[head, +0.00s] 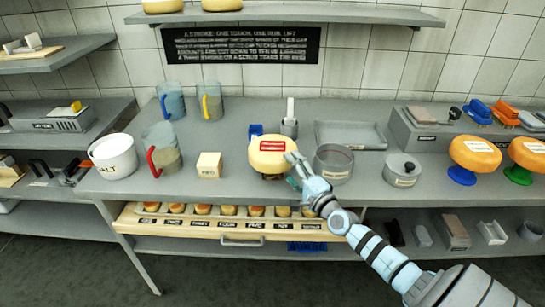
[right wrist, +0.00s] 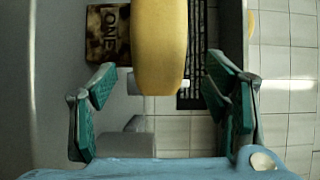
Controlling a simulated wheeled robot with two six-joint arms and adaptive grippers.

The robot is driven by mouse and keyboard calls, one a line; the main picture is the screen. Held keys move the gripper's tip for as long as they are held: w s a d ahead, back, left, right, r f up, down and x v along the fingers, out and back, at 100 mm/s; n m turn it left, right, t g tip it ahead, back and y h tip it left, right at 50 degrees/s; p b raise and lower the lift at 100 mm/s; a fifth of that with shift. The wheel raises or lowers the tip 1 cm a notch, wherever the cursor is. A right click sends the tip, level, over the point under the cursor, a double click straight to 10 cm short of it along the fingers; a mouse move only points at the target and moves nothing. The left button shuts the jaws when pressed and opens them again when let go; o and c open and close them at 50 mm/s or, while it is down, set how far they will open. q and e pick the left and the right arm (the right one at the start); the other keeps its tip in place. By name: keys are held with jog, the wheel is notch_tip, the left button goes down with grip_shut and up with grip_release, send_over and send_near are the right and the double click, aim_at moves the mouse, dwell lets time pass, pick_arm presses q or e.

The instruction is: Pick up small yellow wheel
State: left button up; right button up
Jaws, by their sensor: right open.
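The small yellow wheel (head: 269,158) has a red label on top and sits raised near the front edge of the grey table, left of the grey pot. My right gripper (head: 293,172) is at its right front side. In the right wrist view the wheel (right wrist: 158,45) reaches in from the top as a yellow band between the two green finger pads of my open right gripper (right wrist: 160,88), with a visible gap on each side. The wheel's support is mostly hidden. My left gripper is not in view.
A grey pot (head: 333,164) stands close right of the gripper, with a lidded pot (head: 403,170) beyond. A small wooden block (head: 209,165) and a red-handled jug (head: 162,153) stand to the left. Orange wheels (head: 475,153) stand at the right. A drawer (head: 190,228) juts out below.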

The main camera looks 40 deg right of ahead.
aim_at(273, 153)
jog(key=shift+w+d+f, duration=0.15)
jog(key=shift+w+f, duration=0.05)
jog(key=shift+w, duration=1.15)
jog(key=shift+s+r, duration=0.1)
jog(key=shift+r, duration=0.05)
grip_shut()
jog(key=shift+r, duration=0.15)
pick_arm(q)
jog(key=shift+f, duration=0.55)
